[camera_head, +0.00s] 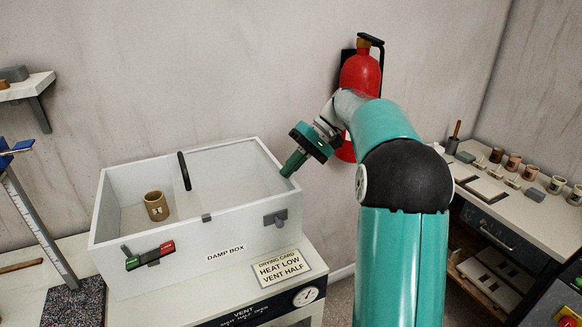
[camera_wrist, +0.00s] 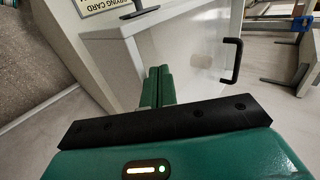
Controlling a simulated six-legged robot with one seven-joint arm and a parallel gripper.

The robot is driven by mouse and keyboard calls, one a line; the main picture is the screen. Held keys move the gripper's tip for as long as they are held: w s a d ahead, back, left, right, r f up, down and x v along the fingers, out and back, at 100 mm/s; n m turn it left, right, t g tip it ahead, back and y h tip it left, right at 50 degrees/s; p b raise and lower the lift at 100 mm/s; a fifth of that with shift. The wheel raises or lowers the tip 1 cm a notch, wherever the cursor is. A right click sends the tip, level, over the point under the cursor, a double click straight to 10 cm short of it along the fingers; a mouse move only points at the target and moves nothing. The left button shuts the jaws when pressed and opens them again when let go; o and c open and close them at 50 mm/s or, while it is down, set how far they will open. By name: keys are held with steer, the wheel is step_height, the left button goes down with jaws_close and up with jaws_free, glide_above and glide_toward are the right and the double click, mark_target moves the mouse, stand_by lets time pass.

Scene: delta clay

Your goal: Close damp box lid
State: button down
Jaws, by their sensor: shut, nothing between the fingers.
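The white damp box (camera_head: 226,255) stands on the bench in the head view, with its left part open from above. A pale lid panel (camera_head: 235,175) appears to cover its right part, with a black handle (camera_head: 184,171) at the panel's left end. The handle also shows in the wrist view (camera_wrist: 236,62), to the right of my fingers. My gripper (camera_head: 290,172) is shut and empty, pointing down at the box's right rear corner. The shut fingers (camera_wrist: 157,80) show in the wrist view. I cannot tell whether they touch the box. A tan cup (camera_head: 156,206) stands inside the open left part.
A red-green slider (camera_head: 150,256) and a grey latch (camera_head: 275,217) are on the box front. A drying card (camera_head: 289,268) and gauge (camera_head: 306,296) sit below. A fire extinguisher (camera_head: 361,75) hangs behind my arm. Several cups stand on the right-hand bench (camera_head: 490,215).

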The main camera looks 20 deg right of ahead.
mark_target(207, 195)
steer(key=a, duration=1.8)
steer(key=shift+a, duration=0.4)
steer(key=shift+d, duration=0.1)
